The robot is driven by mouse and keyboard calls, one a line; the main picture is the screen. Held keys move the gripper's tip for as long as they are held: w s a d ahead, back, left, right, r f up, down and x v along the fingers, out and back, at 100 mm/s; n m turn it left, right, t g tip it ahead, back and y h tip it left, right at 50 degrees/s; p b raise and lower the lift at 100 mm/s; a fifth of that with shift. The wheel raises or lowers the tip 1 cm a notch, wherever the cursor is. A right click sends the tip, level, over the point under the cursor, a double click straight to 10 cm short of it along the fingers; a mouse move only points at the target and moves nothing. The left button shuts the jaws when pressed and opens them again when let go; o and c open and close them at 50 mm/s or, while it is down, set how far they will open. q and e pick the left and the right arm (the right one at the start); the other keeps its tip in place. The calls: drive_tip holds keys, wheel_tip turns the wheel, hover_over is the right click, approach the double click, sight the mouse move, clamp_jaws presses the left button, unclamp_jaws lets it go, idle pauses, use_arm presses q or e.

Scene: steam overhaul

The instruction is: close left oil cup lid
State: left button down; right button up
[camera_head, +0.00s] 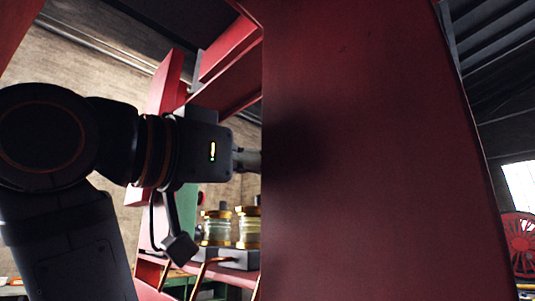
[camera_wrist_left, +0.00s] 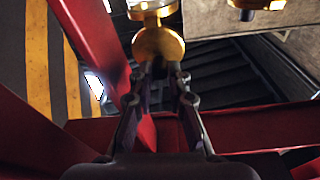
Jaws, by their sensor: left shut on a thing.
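In the left wrist view, my left gripper (camera_wrist_left: 159,72) is shut on a round brass lid (camera_wrist_left: 158,44), held at its near edge between the fingertips. Right above the lid in that view is a brass part of an oil cup (camera_wrist_left: 150,9); I cannot tell how far the lid stands open. In the head view two glass oil cups with brass tops show, a left one (camera_head: 216,229) and a right one (camera_head: 248,228), the right one partly cut off by a red beam. The red beam hides my left fingertips there. My right gripper is not in view.
The wide red beam (camera_head: 370,150) fills the middle of the head view, close to my left gripper. Red plates (camera_head: 165,85) stand behind my left wrist. Another brass part (camera_wrist_left: 258,5) shows at the wrist view's top edge. A red wheel (camera_head: 522,243) is at far right.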

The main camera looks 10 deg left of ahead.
use_arm(q)
drive_tip(key=shift+w+d+r+g+y+b, duration=0.3)
drive_tip(key=shift+w+g+y+b, duration=0.1)
drive_tip(key=shift+g+y+b, duration=0.35)
drive_tip(key=shift+w+d+r+g+y+b, duration=0.3)
drive_tip(key=shift+g+y+b, duration=0.25)
drive_tip(key=shift+g+b, duration=0.4)
drive_tip(key=shift+w, duration=0.1)
drive_tip(key=c, duration=1.3)
unclamp_jaws()
